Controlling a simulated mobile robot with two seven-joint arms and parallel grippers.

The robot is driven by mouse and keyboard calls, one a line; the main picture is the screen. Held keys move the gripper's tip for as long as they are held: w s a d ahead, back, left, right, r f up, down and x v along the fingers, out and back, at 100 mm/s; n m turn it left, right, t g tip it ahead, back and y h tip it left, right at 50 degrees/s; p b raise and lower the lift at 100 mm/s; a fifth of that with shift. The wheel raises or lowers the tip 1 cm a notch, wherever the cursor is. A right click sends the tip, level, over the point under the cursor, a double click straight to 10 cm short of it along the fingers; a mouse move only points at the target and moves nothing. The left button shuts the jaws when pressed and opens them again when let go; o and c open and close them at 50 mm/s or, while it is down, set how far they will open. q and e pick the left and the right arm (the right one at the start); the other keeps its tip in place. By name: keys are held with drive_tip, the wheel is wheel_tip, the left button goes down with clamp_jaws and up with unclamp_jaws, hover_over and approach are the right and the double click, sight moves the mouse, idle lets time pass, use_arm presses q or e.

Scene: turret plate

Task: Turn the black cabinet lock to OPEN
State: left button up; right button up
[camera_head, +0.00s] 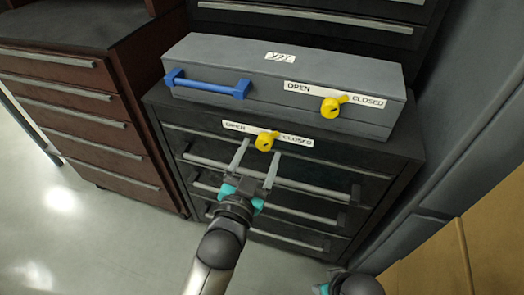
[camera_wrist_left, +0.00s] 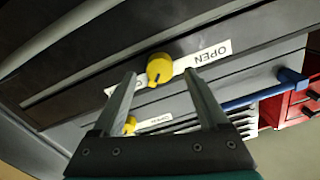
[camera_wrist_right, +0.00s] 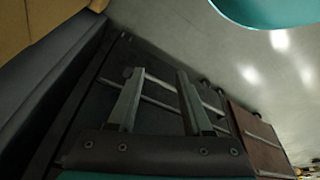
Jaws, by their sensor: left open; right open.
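The black cabinet's lock is a round yellow knob (camera_head: 265,141) on the cabinet's top front edge, between the labels OPEN on the left and CLOSED on the right. Its tab points up and right, toward the CLOSED side. My left gripper (camera_head: 262,148) is open just in front of the knob. In the left wrist view the knob (camera_wrist_left: 159,69) shows between the fingertips, with a gap on each side; I cannot tell how deep the fingers reach. My right gripper (camera_wrist_right: 160,76) is open and empty, facing the drawer fronts lower down.
A grey case (camera_head: 225,60) with a blue handle (camera_head: 205,86) and a second yellow knob (camera_head: 331,106) lies on the black cabinet (camera_head: 400,158). A dark red drawer cabinet (camera_head: 60,105) stands at left. Grey and yellow panels flank the right. Open floor (camera_head: 90,230) lies at lower left.

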use_arm(q)
drive_tip(key=shift+b+x, duration=0.3)
drive_tip(key=shift+x, duration=0.9)
use_arm(e)
drive_tip(key=shift+w+r, duration=0.3)
drive_tip(key=shift+r, duration=0.6)
use_arm(q)
clamp_jaws()
